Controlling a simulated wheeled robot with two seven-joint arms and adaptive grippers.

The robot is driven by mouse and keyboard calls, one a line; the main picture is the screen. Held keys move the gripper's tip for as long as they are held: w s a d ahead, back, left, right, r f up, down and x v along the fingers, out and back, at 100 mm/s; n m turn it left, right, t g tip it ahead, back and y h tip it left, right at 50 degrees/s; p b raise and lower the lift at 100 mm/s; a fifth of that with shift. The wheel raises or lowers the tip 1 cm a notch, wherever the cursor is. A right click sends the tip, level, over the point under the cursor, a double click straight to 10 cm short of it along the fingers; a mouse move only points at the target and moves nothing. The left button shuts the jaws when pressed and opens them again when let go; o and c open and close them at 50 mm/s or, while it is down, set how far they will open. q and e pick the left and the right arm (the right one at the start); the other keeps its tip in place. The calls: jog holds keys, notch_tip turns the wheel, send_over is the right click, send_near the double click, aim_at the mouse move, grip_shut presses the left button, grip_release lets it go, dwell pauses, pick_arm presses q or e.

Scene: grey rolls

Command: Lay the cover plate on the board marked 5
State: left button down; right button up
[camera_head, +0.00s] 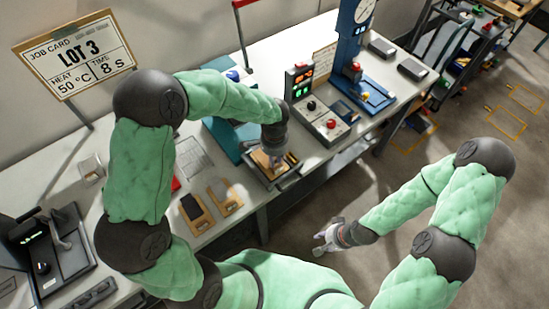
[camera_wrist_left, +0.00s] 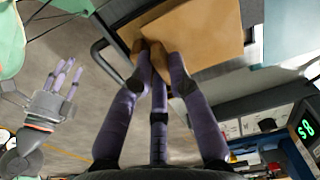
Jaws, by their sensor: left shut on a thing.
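My left gripper (camera_head: 284,161) is at the teal press, over a small tray (camera_head: 285,176) at its front. In the left wrist view my left gripper's fingers (camera_wrist_left: 155,62) close on the tab of a flat tan board (camera_wrist_left: 205,30), which lies in or just over the tray. Two wooden boards lie on the bench: one with a dark plate on it (camera_head: 191,207) and one with a greyish face (camera_head: 224,196). I can read no 5 on any board and cannot tell which piece is the cover plate. My right gripper (camera_head: 327,239) is open and empty, off the bench; it also shows in the left wrist view (camera_wrist_left: 65,82).
A control box (camera_head: 318,112) with lit displays and a blue dial stand (camera_head: 347,50) are right of the press. A wire rack (camera_head: 192,158) is behind the boards. A black device (camera_head: 55,255) is at the left. A job card (camera_head: 75,53) stands at the back.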

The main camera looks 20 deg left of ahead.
aim_at(260, 159)
pick_arm(q)
jog(key=shift+s+f+g+b, duration=0.3)
jog(key=shift+s+f, duration=0.8)
jog(key=shift+f, duration=0.3)
jog(key=shift+r, duration=0.1)
jog(key=r+p, duration=0.3)
jog(key=p, duration=0.1)
jog(key=r+p, duration=0.2)
jog(key=shift+w+r, duration=0.35)
jog(key=shift+w, duration=0.05)
jog(key=shift+w+a+f+n+b, duration=0.15)
jog(key=shift+a+f+n+b, duration=0.3)
jog(key=shift+b, duration=0.25)
jog(key=a+n, duration=0.1)
jog(key=w+a+f+n+b, duration=0.1)
jog(key=n, duration=0.2)
jog(key=a+n+b, duration=0.1)
jog(key=a+n, duration=0.1)
jog(key=shift+w+f+b, duration=0.25)
jog(key=shift+w+b, duration=0.1)
jog(key=shift+w+a+n, duration=0.1)
jog(key=shift+a+n, duration=0.1)
jog(key=shift+n, duration=0.15)
